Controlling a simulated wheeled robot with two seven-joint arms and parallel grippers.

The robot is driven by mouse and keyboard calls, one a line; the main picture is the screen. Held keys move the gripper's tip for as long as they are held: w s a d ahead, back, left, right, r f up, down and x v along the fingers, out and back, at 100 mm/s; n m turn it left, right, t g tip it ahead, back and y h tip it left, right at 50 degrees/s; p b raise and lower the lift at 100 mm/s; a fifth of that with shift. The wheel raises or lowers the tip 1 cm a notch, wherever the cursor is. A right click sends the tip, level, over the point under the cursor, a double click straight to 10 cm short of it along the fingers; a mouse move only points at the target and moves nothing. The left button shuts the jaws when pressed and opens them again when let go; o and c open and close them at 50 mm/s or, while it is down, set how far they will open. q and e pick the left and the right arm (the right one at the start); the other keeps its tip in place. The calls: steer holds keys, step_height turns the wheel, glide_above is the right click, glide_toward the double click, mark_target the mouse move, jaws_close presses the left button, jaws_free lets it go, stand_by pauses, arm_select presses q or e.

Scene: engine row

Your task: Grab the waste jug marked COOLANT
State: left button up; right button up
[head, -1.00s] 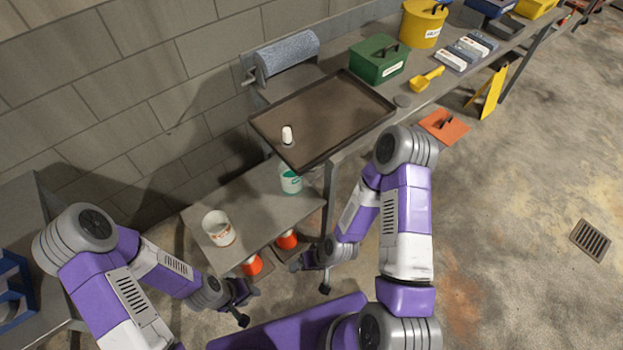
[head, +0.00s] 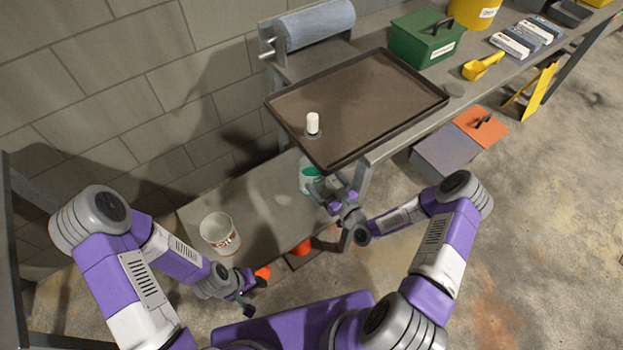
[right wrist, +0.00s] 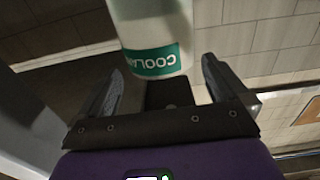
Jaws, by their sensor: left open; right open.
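The coolant jug (head: 307,178) is white with a green label and stands on the grey lower bench, partly hidden by the tray's edge and my right gripper. In the right wrist view the white jug (right wrist: 153,25) appears upside down, its green label showing part of the word COOLANT. My right gripper (head: 338,187) is open close to the jug. Its two fingers (right wrist: 160,85) lie either side of the jug's near end in that view; I see no grip on it. My left gripper (head: 255,296) is open and empty, in front of the lower bench.
A brown tray (head: 395,95) overhangs near the jug and carries a small white cylinder (head: 312,123). A white bucket (head: 218,230) stands left on the lower bench (head: 262,205). A grey box with an orange lid (head: 480,127) is on the floor right.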

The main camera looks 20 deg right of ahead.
mark_target(320, 177)
steer(key=x, duration=0.1)
steer(key=b+x, duration=0.1)
steer(key=x, duration=0.2)
steer(key=shift+s+f, duration=0.1)
steer(key=shift+f, duration=0.15)
steer(key=shift+w+a, duration=0.15)
steer(key=shift+w, duration=0.3)
steer(key=shift+r, duration=0.15)
steer(key=c, duration=1.6)
